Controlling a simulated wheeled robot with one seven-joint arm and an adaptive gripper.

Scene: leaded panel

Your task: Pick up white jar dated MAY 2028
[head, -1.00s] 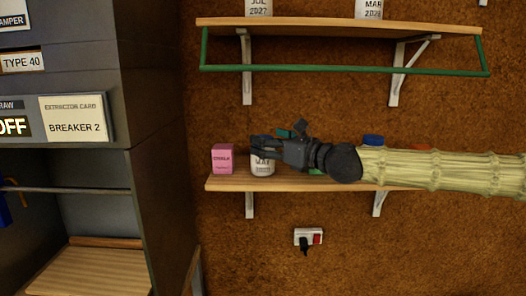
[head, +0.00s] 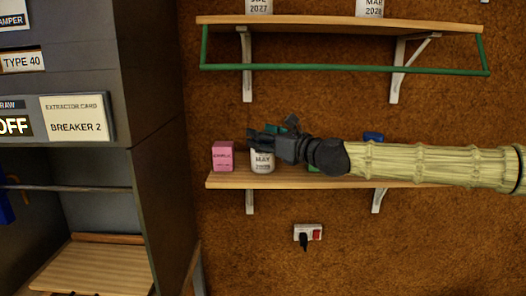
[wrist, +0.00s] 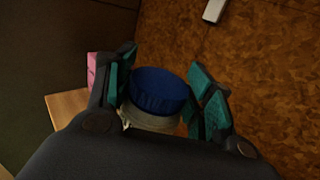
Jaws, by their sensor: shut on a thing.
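A white jar (head: 263,162) stands at or just above the left part of the lower shelf. Its label reads MAY with a year too blurred to read surely. My gripper (head: 256,140) reaches in from the right at the jar's top and hides its lid in the head view. In the wrist view the blue lid (wrist: 160,90) sits between the teal finger pads of my gripper (wrist: 162,98), which is shut on the jar. Whether the jar's base touches the shelf is unclear.
A pink box (head: 222,156) stands just left of the jar on the lower shelf (head: 230,181). A blue-lidded item (head: 373,137) is partly hidden behind my arm. The upper shelf (head: 310,24) with a green rail holds white jars. A dark cabinet (head: 160,200) stands at left.

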